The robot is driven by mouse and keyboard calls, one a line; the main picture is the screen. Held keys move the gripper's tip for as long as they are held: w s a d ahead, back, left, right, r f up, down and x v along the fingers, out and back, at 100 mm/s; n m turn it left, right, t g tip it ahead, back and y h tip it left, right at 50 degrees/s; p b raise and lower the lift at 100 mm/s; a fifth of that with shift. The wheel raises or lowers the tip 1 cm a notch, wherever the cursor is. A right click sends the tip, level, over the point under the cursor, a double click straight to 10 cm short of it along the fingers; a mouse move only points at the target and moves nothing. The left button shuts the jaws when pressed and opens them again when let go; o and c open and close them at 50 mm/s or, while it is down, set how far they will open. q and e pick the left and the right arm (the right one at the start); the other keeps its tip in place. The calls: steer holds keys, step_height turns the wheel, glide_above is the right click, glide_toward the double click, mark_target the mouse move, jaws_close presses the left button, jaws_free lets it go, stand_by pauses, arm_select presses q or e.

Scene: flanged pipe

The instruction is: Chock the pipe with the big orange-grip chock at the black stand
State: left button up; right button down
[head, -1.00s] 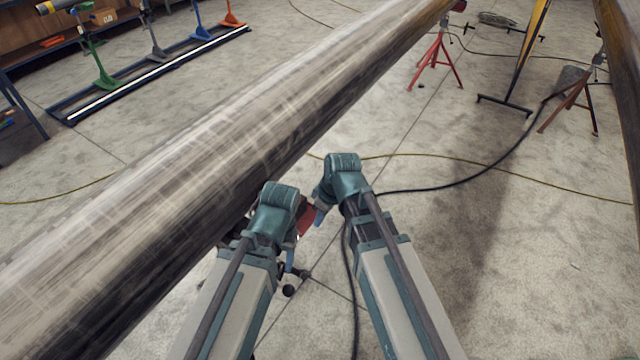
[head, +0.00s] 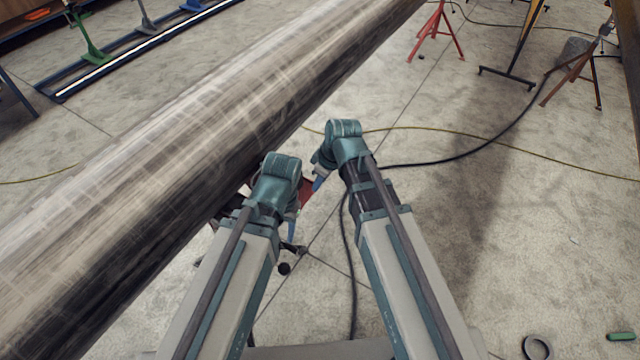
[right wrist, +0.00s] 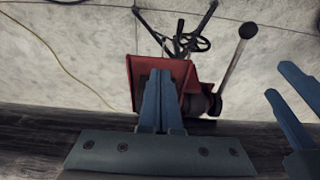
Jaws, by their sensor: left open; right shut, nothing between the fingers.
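The big grey steel pipe (head: 150,190) runs diagonally across the head view. In the right wrist view it is the dark band (right wrist: 40,135) along the bottom. A red stand shows beside it in the right wrist view (right wrist: 136,82), and a sliver of red (head: 306,189) shows between my arms. I cannot make out the orange-grip chock or the black stand.
A lever with a black knob (right wrist: 248,31) sticks out beside the red stand. A black cable (head: 460,155) and a yellow one (head: 520,165) cross the floor. A dark ring (head: 535,347) and a green item (head: 620,336) lie bottom right.

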steer(key=w+a+f+b, duration=0.2)
steer(key=f+b, duration=0.1)
steer(key=w+a+f+b, duration=0.1)
steer(key=a+f, duration=0.1)
steer(key=shift+a+f, duration=0.1)
steer(key=shift+f, duration=0.15)
steer(key=shift+w+a, duration=0.15)
steer(key=shift+a, duration=0.05)
steer(key=w+a, duration=0.1)
steer(key=a, duration=0.1)
steer(key=w+a, duration=0.2)
steer(key=shift+w+a, duration=0.1)
steer(key=shift+a, duration=0.05)
stand_by(0.3)
